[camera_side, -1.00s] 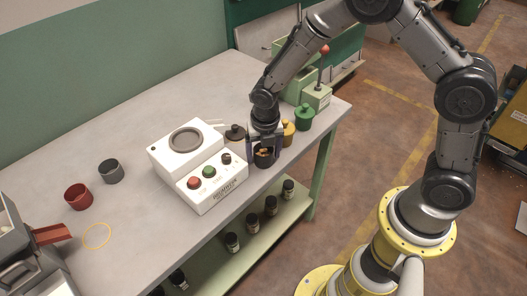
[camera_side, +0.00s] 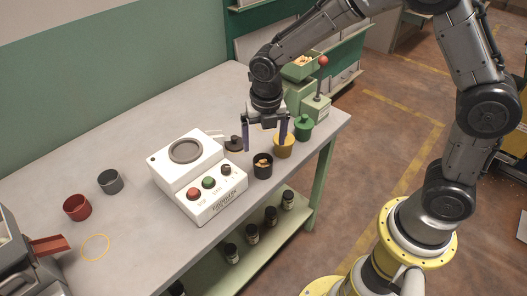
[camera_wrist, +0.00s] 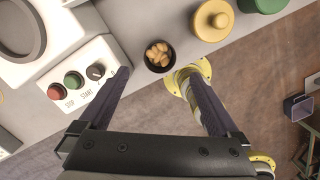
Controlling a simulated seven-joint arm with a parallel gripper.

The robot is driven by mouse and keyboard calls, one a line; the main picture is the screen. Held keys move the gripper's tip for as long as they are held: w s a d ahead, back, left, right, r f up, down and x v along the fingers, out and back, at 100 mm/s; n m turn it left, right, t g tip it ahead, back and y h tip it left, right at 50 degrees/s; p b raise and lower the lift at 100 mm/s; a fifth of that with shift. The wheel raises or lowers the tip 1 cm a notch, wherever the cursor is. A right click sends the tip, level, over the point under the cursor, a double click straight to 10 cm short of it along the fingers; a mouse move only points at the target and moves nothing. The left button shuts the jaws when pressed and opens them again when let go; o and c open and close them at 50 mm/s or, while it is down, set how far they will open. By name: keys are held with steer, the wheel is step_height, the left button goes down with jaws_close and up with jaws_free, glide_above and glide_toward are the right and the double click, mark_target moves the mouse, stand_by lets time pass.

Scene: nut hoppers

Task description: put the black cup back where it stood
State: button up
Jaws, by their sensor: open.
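The black cup (camera_side: 263,167) stands upright on the grey table near its front edge, right of the white machine. It holds several tan nuts, which also show inside the black cup in the wrist view (camera_wrist: 147,62). My gripper (camera_side: 264,148) is open and empty above and behind the cup, apart from it. In the wrist view my gripper's fingers (camera_wrist: 160,82) are spread wide, with the cup between and beyond them. A yellow ring outline (camera_side: 95,247) lies on the table at the far left, with nothing standing in it.
The white machine (camera_side: 196,176) with red, green and black controls stands left of the cup. Yellow (camera_side: 284,147) and green (camera_side: 303,129) lidded pots and a dark lidded pot (camera_side: 234,144) stand close by. Red (camera_side: 77,207) and grey (camera_side: 110,181) cups stand left; the table between is clear.

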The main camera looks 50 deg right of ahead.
steer(key=s+d+r+m+t, duration=0.1)
steer(key=s+d+r+m, duration=0.1)
steer(key=s+r+m, duration=0.4)
steer(key=s+d+r+m+t, duration=0.1)
steer(key=s+d+r+m, duration=0.25)
steer(key=r+m, duration=0.4)
steer(key=s+d+r+m+t, duration=0.1)
steer(key=s+m+t, duration=0.1)
steer(key=s+m, duration=1.1)
steer(key=m, duration=0.2)
steer(key=shift+s+d+r+m+y, duration=0.15)
steer(key=shift+s+r+m+y, duration=0.1)
steer(key=shift+m+y, duration=0.15)
